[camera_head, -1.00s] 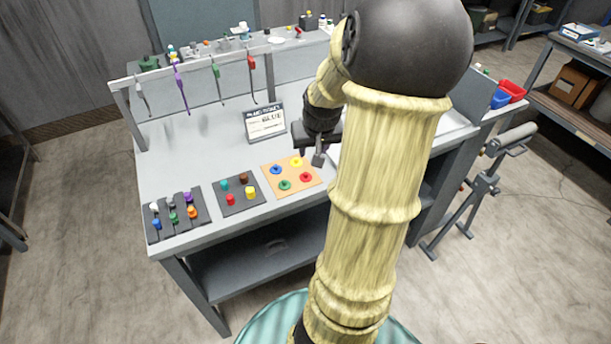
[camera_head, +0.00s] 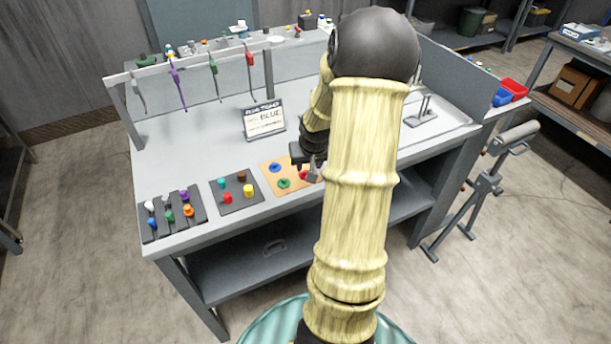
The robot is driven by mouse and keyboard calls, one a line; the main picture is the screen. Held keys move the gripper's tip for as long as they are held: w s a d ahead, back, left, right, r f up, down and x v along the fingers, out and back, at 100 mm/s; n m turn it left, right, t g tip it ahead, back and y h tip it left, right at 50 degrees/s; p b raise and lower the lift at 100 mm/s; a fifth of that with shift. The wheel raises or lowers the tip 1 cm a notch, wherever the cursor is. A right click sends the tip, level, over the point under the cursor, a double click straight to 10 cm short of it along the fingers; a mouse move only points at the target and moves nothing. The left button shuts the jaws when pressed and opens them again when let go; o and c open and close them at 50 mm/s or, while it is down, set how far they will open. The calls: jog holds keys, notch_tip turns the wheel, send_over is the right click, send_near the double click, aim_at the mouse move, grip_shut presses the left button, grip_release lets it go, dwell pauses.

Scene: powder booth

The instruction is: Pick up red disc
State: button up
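The red disc (camera_head: 303,175) lies on the tan board (camera_head: 270,178) near its right side. It is mostly hidden by my gripper. My gripper (camera_head: 305,172) points down over the disc, its fingers apart on either side of the visible red patch. I cannot tell whether a finger touches it. The blue disc (camera_head: 274,168) and green disc (camera_head: 284,183) lie on the same board. The yellow disc is hidden behind my gripper.
Left of the board, a dark tray (camera_head: 236,205) holds coloured pegs, and another tray (camera_head: 148,236) holds more knobs. Tools hang from a rail at the back.

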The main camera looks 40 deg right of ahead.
aim_at(306, 171)
jog(key=shift+s+r, duration=0.1)
jog(key=shift+w+f, duration=0.35)
jog(key=shift+f, duration=0.15)
jog(key=x, duration=0.4)
jog(key=shift+w, duration=0.25)
grip_shut()
